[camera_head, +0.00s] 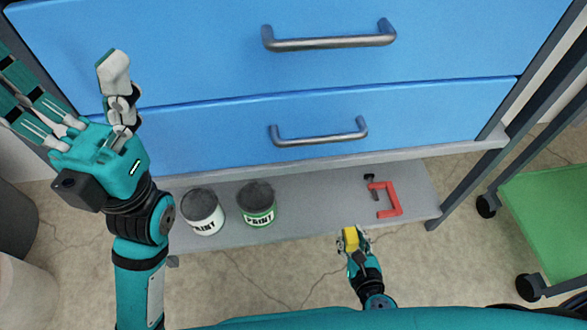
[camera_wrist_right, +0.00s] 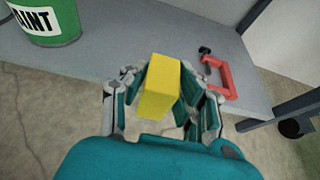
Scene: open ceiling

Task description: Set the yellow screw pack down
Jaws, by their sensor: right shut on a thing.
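The yellow screw pack (camera_head: 351,239) is a small yellow block between the fingers of my right gripper (camera_head: 354,243). In the right wrist view the pack (camera_wrist_right: 160,86) sits between the two fingers of my right gripper (camera_wrist_right: 163,95), which is shut on it. It is held in front of the grey lower shelf's front edge, apart from the shelf as far as I can tell. My left gripper (camera_head: 92,110) is raised at the left in front of the blue drawers, its fingers spread apart, with nothing between them.
The grey shelf (camera_head: 310,205) holds a white paint can (camera_head: 203,213), a green paint can (camera_head: 257,205) and a red clamp (camera_head: 386,199). Bare shelf lies between the green can and the clamp. Blue drawers (camera_head: 200,122) stand above. A green cart (camera_head: 550,220) is at the right.

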